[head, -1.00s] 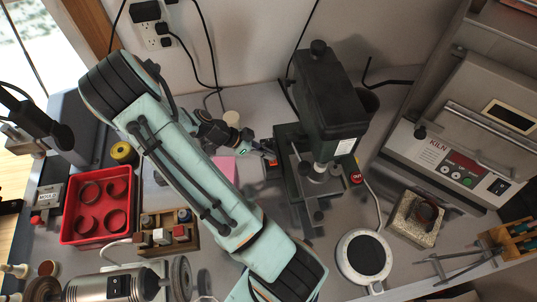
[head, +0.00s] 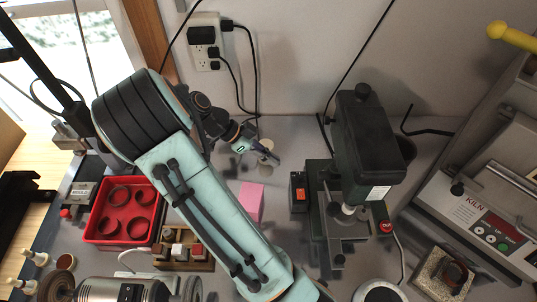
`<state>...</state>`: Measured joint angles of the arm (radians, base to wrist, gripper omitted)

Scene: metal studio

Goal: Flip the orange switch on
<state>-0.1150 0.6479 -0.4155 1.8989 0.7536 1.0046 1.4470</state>
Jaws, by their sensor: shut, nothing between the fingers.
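A small black box (head: 298,201) with an orange switch (head: 299,194) on it stands on the grey bench, just left of the drill press. The switch is too small in this view to tell which way it is tipped. My gripper (head: 274,157) is shut and empty. Its fingertips are above and to the left of the black box, with a visible gap between them and the switch. My arm crosses the view left of the box and does not cover it.
The drill press (head: 368,140) with a red button (head: 386,226) stands right beside the box. A pink block (head: 251,202) lies to the left, close to my arm. A red tray (head: 99,240) of rings is farther left, and a kiln (head: 485,215) is at the right.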

